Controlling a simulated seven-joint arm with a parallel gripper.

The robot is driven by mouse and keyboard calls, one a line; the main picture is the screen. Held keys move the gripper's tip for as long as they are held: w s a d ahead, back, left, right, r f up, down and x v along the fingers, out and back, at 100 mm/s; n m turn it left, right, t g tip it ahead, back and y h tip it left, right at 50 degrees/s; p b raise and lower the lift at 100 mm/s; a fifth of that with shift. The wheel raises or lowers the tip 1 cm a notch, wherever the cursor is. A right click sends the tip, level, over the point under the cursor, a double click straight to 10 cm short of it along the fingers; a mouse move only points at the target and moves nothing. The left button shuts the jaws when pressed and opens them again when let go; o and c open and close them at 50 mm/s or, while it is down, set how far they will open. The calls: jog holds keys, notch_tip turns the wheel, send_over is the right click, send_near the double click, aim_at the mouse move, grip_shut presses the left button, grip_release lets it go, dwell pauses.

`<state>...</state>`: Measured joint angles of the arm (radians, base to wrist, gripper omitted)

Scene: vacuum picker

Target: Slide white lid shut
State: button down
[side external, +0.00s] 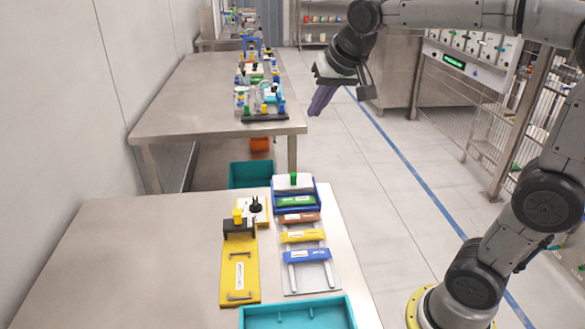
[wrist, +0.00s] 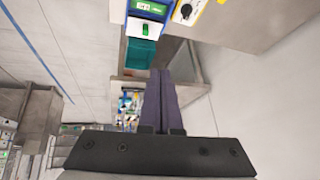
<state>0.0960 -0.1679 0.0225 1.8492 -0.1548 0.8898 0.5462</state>
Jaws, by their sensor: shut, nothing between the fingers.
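The white lid (side external: 286,184) with a green knob sits at the back of a blue box (side external: 319,193) at the far end of the near table. A green labelled piece shows in front of the lid; how far the lid covers the box is hard to tell. The lid also shows near the top of the wrist view (wrist: 151,29). My gripper (side external: 316,112) is shut and empty, its dark purple fingers pointing down. It is raised, well apart from the lid, over the floor beyond the table's far end. Its fingers also show in the wrist view (wrist: 166,74).
A teal tray (side external: 298,312) is at the front; a teal bin (side external: 251,174) stands behind the table. The table's left is clear.

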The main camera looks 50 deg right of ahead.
jog(key=w+d+f+m, duration=0.1)
jog(key=w+d+f, duration=0.2)
jog(key=w, duration=0.4)
jog(key=m+g, duration=0.1)
jog(key=g, duration=0.1)
send_over(293, 177)
jog(key=a, duration=0.1)
notch_tip(293, 177, down, 4)
jog(key=shift+g+h, duration=0.3)
jog(key=shift+g, duration=0.4)
jog(key=x, duration=0.6)
jog(key=s+x, duration=0.1)
jog(key=x, duration=1.2)
jog(key=shift+s+a+f, duration=0.1)
jog(key=shift+s+f, duration=0.1)
jog(key=shift+s, duration=0.05)
jog(key=shift+s+a, duration=0.55)
jog(key=shift+a, duration=0.05)
jog(key=s+a, duration=0.5)
jog(key=s, duration=0.1)
jog(key=shift+a, duration=0.4)
jog(key=shift+f, duration=0.1)
jog(key=shift+w, duration=0.1)
